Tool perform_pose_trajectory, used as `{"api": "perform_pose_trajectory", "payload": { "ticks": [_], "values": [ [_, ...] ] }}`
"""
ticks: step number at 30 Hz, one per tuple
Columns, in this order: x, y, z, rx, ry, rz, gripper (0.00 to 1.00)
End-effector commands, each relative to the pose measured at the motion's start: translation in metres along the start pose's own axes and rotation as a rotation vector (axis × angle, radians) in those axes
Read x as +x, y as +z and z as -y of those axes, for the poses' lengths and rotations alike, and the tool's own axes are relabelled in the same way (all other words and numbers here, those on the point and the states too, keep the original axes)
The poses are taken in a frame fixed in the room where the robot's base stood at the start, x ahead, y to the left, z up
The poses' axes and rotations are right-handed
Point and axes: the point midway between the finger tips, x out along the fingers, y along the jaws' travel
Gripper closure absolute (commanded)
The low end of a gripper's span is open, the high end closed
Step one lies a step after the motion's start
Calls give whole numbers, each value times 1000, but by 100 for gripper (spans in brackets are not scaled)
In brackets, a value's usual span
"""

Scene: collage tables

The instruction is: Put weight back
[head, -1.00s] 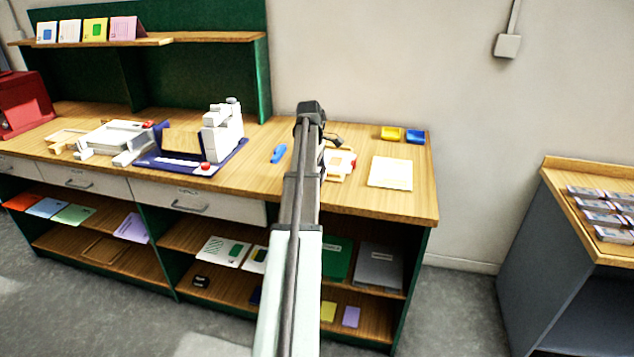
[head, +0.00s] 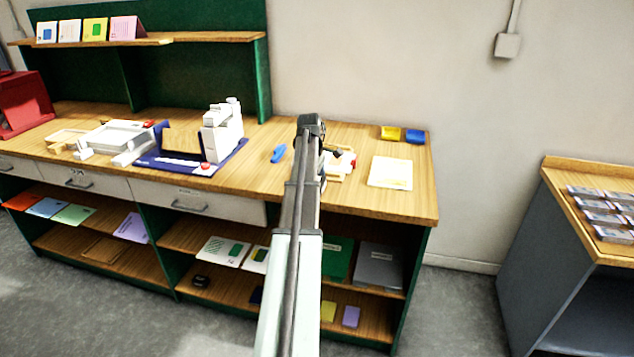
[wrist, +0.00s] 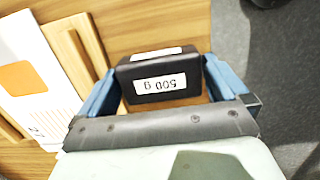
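In the wrist view a black block weight (wrist: 190,94) with white labels reading "500 g", upside down in the picture, sits between the blue fingers of my gripper (wrist: 160,70). A finger lies close along each side, and the gripper appears shut on it. What lies under the weight is hidden. In the head view my arm covers most of the gripper; a small dark part (head: 343,155) shows just right of the arm over the worktop, too small to make out. A small black item (head: 201,281) lies on the lower shelf.
The wooden worktop (head: 258,172) holds a blue-based device with a white block (head: 222,135), a blue item (head: 278,153), a white sheet (head: 390,173) and yellow and blue bins (head: 415,136). A card with an orange square (wrist: 20,75) lies left of my gripper.

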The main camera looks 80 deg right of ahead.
Motion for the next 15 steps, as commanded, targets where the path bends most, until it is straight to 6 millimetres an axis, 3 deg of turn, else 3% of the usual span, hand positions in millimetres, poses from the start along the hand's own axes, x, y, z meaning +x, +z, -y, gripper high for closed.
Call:
{"api": "perform_pose_trajectory", "payload": {
  "ticks": [8, 15],
  "values": [
    [-16, 0, -1, 0, 3, -1, 0],
    [-58, 0, -1, 0, 2, 0, 0]
  ]
}}
